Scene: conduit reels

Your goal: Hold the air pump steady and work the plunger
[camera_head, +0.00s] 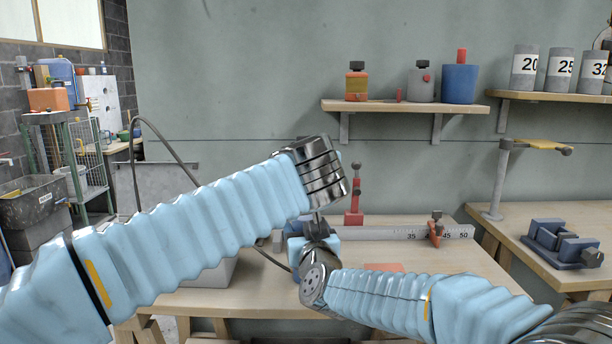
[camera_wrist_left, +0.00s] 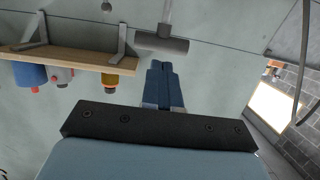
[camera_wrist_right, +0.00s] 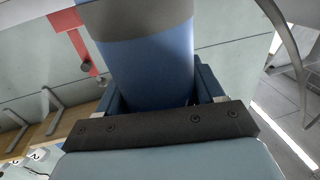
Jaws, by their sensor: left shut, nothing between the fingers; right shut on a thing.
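The air pump (camera_wrist_right: 148,70) is a blue cylinder with a grey band, large in the right wrist view. My right gripper (camera_wrist_right: 160,90) is shut around its blue body, one finger on each side. The plunger's dark grey T-handle (camera_wrist_left: 162,44) on a grey rod shows in the left wrist view. My left gripper (camera_wrist_left: 163,64) is shut and empty, its fingertips close to the handle's crossbar. I cannot tell whether they touch it. In the head view my arms hide both grippers and most of the pump.
A wooden workbench (camera_head: 225,300) carries a ruler rail (camera_head: 390,233) and a red post (camera_head: 355,195) behind the pump. A dark hose (camera_head: 180,160) arcs at the left. A wall shelf (camera_head: 405,107) holds containers. A blue vise (camera_head: 562,243) sits on the right bench.

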